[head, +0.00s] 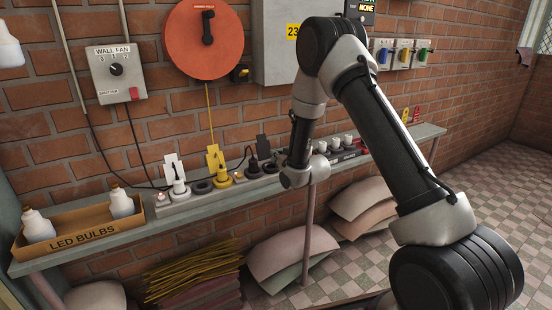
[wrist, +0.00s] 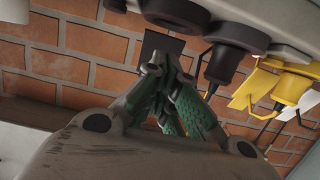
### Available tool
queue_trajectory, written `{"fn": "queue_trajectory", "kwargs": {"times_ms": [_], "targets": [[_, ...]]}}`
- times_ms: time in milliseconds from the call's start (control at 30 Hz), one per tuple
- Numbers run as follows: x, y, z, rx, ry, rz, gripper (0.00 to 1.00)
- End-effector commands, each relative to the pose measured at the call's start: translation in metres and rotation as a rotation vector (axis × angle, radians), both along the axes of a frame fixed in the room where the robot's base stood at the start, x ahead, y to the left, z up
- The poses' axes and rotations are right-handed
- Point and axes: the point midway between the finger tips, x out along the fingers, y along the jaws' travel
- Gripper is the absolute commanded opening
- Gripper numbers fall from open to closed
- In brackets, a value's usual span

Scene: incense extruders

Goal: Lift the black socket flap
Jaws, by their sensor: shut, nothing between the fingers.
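A black rectangular plate (head: 262,142), which looks like the black socket flap, stands up behind a black plug (head: 253,165) on the long socket strip (head: 172,208). In the wrist view the black flap (wrist: 160,43) shows just beyond the tips of my gripper (wrist: 160,68), partly hidden by them. My gripper has green pads on its fingers, which are shut together and empty. I cannot tell whether the tips touch the flap. The black plug (wrist: 224,62) is to the right of the tips. In the head view my arm's wrist hides the fingers.
A yellow plug (head: 222,178) with a yellow plate (wrist: 246,90) and a white plug (head: 179,186) stand in the same strip. A cardboard bulb box (head: 80,238) is on the shelf's left end. The brick wall (head: 130,165) is close behind. Sheets and sticks lie beneath the shelf.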

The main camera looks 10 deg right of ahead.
Motion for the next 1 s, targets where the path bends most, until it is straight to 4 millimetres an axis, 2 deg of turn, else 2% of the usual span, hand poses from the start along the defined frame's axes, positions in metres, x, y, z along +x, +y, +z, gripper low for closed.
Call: {"fn": "queue_trajectory", "kwargs": {"times_ms": [533, 1000], "targets": [[0.017, 0.006, 0.022, 0.000, 0.000, 0.000, 0.00], [0.021, 0.007, 0.025, 0.000, 0.001, 0.000, 0.00]]}}
